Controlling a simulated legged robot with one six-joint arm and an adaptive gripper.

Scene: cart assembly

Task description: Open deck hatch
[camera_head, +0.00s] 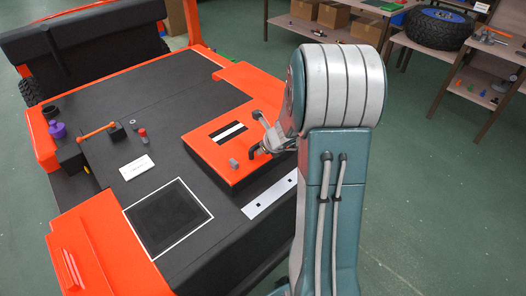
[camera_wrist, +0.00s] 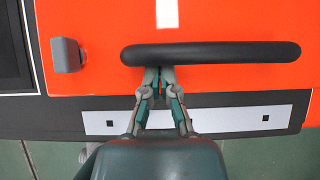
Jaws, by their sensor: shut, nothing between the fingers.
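The deck hatch is an orange lid (camera_head: 205,151) with a black and white stripe, on the right part of the cart deck. It lies flat and looks closed. It fills much of the wrist view (camera_wrist: 90,25). Its black bar handle (camera_wrist: 230,52) runs across the lid near the front edge. A small grey block (camera_wrist: 66,55) sits on the lid left of the handle; it also shows in the head view (camera_head: 234,163). My gripper (camera_wrist: 158,72) is shut and empty. Its fingertips are at the handle's near edge, toward its left end; contact is unclear.
A white strip (camera_wrist: 225,119) with two black squares lies in front of the lid. The dark deck (camera_head: 150,95) carries a white-framed black panel (camera_head: 168,217), an orange lever (camera_head: 97,130) and small knobs. Shelves with boxes and a wheel (camera_head: 438,27) stand behind on the green floor.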

